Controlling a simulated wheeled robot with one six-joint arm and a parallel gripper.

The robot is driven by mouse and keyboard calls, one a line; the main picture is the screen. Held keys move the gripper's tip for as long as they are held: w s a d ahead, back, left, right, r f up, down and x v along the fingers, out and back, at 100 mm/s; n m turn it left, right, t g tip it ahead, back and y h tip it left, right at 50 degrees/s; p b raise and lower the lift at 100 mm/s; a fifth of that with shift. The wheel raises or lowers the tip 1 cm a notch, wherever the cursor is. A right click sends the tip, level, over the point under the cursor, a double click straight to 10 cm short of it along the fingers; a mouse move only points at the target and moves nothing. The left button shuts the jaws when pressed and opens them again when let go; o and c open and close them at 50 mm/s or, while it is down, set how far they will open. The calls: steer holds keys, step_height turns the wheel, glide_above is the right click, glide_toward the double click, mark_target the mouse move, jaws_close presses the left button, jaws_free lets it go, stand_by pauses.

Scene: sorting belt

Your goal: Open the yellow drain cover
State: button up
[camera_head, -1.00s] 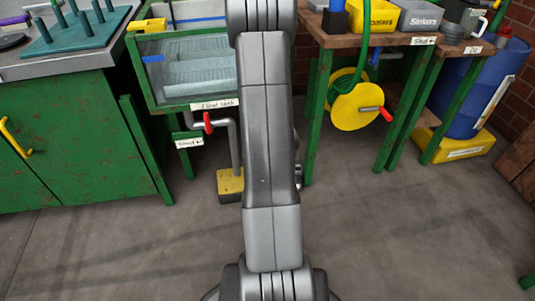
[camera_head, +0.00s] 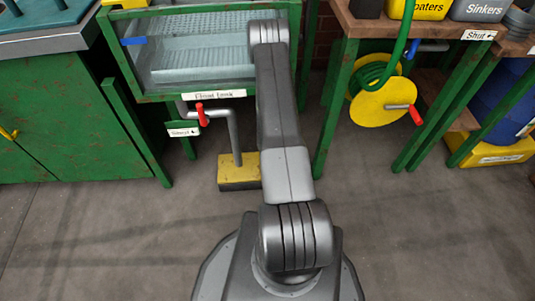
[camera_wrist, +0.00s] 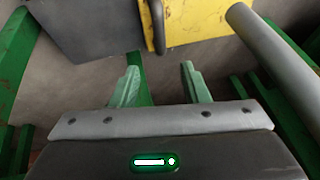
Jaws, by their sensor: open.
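The yellow drain cover (camera_head: 238,165) is the yellow top of a low dark-sided block on the floor, under the float tank. A grey pipe (camera_head: 234,138) comes down onto it. In the head view my gripper is hidden behind my arm.
The float tank (camera_head: 215,97) stands above, with a red-handled valve (camera_head: 201,115) on its pipe. A grey pipe (camera_wrist: 270,45) runs close on the right in the wrist view. A yellow hose reel (camera_head: 382,103) hangs at right. Green table legs stand on both sides.

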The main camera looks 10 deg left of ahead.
steer(key=b+x, duration=0.3)
steer(key=x, duration=1)
steer(key=shift+s+b, duration=0.1)
steer(key=shift+b, duration=0.25)
steer(key=shift+r, duration=0.1)
jaws_close()
